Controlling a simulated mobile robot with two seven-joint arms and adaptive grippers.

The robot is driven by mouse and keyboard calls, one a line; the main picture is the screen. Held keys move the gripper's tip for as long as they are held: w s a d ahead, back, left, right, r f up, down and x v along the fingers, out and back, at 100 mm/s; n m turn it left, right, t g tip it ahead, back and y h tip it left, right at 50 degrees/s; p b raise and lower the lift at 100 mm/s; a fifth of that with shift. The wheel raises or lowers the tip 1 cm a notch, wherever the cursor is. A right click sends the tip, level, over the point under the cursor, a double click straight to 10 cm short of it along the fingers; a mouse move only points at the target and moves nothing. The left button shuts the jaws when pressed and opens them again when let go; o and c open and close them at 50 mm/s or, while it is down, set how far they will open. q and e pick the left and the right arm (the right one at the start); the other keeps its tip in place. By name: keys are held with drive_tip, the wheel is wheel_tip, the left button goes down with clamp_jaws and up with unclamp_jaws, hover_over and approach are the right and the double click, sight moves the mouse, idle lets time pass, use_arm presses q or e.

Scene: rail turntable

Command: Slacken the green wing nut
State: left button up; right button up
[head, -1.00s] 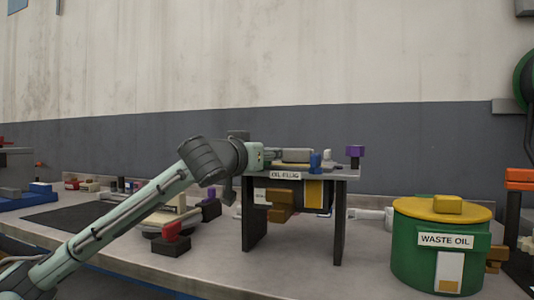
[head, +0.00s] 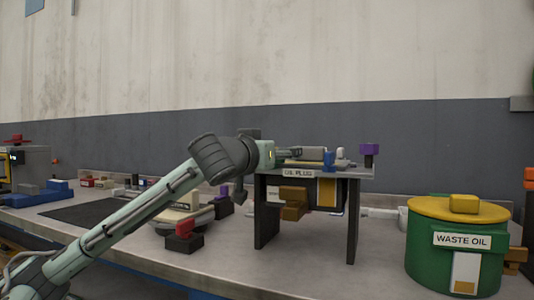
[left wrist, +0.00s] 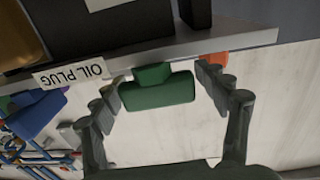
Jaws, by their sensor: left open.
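The green wing nut (left wrist: 158,92) shows in the left wrist view at the edge of the shelf, beside the OIL PLUG label (left wrist: 68,75). My left gripper (left wrist: 165,74) is open, with one finger on each side of the nut. Gaps show between the nut and the fingers. In the head view my left gripper (head: 292,153) is at the top of the small stand (head: 345,172), and I cannot make out the nut there. My right gripper is in neither view.
A blue block (head: 328,160) and a purple knob (head: 369,149) are on the stand near the gripper. The green WASTE OIL drum (head: 425,250) stands to the right. A red-topped block (head: 184,238) sits at the front left. The bench between stand and drum is mostly clear.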

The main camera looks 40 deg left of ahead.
use_arm(q)
drive_tip(key=s+d, duration=0.2)
drive_tip(key=s, duration=0.9)
idle(0.3)
